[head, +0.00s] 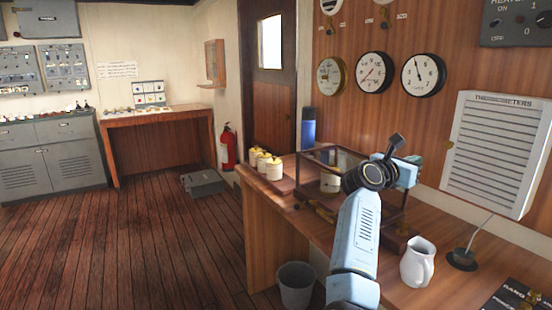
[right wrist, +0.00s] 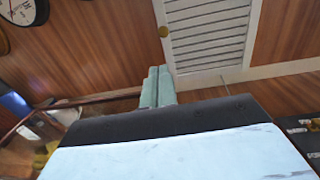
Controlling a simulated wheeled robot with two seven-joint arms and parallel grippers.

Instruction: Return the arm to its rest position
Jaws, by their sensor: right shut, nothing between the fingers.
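My right arm (head: 356,240) reaches up from the bottom of the head view, over the wooden counter. Its gripper (head: 408,172) is beyond the dark wrist joint and partly hidden by it. In the right wrist view the two pale green fingers (right wrist: 157,88) are together, with nothing between them. They point towards the wood wall and the white louvred panel (right wrist: 207,35). My left gripper is in neither view.
The counter (head: 415,292) holds a glass case (head: 318,208) close by the arm, a white jug (head: 417,262), a dark holder (head: 462,259) and several lidded jars (head: 274,170). A bin (head: 296,286) stands on the floor. Gauges (head: 423,75) hang on the wall.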

